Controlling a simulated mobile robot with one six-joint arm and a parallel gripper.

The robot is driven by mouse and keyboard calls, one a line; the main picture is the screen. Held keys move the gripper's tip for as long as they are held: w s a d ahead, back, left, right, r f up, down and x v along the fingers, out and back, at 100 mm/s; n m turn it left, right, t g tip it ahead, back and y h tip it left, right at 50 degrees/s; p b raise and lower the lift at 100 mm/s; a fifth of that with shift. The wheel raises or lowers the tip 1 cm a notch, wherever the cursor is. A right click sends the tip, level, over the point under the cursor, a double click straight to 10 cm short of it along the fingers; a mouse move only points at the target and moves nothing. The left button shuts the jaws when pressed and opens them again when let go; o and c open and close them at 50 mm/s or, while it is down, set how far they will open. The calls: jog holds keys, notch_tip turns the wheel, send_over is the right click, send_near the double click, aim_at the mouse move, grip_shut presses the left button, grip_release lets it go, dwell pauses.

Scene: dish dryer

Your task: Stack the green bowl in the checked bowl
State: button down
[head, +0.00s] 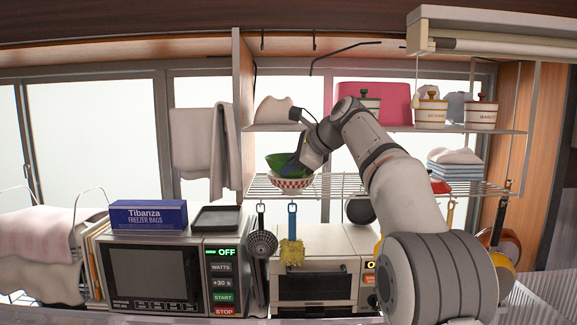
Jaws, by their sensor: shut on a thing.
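The green bowl (277,161) is tilted, with its left side raised, at the left end of the lower wire shelf. It is directly over the checked bowl (291,182), a red-and-white bowl that sits on that shelf. The green bowl's lower part overlaps the checked bowl's rim; I cannot tell whether it touches the inside. My gripper (295,164) comes in from the upper right and is shut on the green bowl's right side. The fingertips are small and partly hidden by the bowl.
A wooden post (243,110) stands left of the bowls. A microwave (160,275) and a toaster oven (315,275) are below.

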jog(key=c, duration=1.5)
grip_release()
jog(key=v, duration=1.2)
jog(key=s+d+f+n+g+h, duration=0.1)
jog(key=s+d+f+n+h, duration=0.1)
jog(key=s+f+n, duration=0.4)
jog(key=s+d+f+n+g+h, duration=0.1)
jog(key=s+f+n, duration=0.5)
jog(key=s+f, duration=1.1)
jog(key=s+d+f+n+h, duration=0.4)
jog(key=s+f+n+h, duration=0.1)
jog(key=s+f, duration=0.7)
jog(key=shift+s+f+n+g, duration=0.15)
jog(key=shift+f+n+g, duration=0.25)
jog(key=shift+f, duration=0.4)
